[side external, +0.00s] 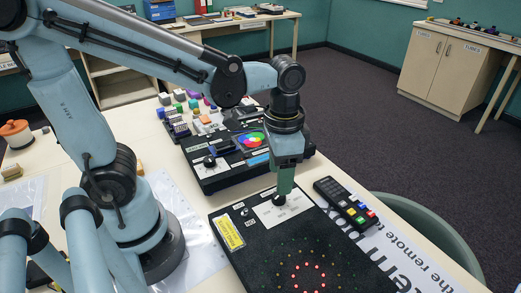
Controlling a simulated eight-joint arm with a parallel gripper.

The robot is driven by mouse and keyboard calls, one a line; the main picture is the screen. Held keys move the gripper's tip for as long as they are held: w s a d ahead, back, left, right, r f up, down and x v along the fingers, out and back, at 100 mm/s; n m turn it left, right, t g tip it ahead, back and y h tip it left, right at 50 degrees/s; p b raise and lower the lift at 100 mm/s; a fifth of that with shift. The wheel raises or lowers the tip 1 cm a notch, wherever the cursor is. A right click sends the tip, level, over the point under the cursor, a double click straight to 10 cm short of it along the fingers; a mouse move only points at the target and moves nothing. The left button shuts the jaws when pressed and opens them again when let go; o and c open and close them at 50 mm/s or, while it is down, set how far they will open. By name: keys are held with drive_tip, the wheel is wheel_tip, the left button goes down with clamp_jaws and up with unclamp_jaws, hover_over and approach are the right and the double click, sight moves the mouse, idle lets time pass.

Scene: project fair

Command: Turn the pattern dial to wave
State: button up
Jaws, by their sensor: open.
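A black board (255,262) with a ring of lit red LEDs (309,278) lies on the table, low centre in the side external view. A black round dial (278,200) sits on a white label plate (297,205) near the board's far edge; its markings are too small to read, so I cannot tell its setting. My gripper (282,193) points straight down right over this dial, open. Its fingertips are at or around the knob; I cannot tell whether they touch it. The fingers hide part of the knob.
A black remote (345,203) with coloured buttons lies right of the board. Behind stands a black console (215,178) with a colour wheel (250,142) and another knob (209,161). Coloured blocks (180,96) stand farther back. A green chair back (432,238) is at the right table edge.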

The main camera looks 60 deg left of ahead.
wheel_tip(320, 180, up, 7)
idle(0.4)
drive_tip(key=shift+f, duration=0.1)
drive_tip(key=w+a+f+n+t, duration=0.1)
drive_tip(key=a+f+n+t, duration=0.2)
drive_tip(key=a+t, duration=0.3)
drive_tip(key=shift+n+t, duration=0.6)
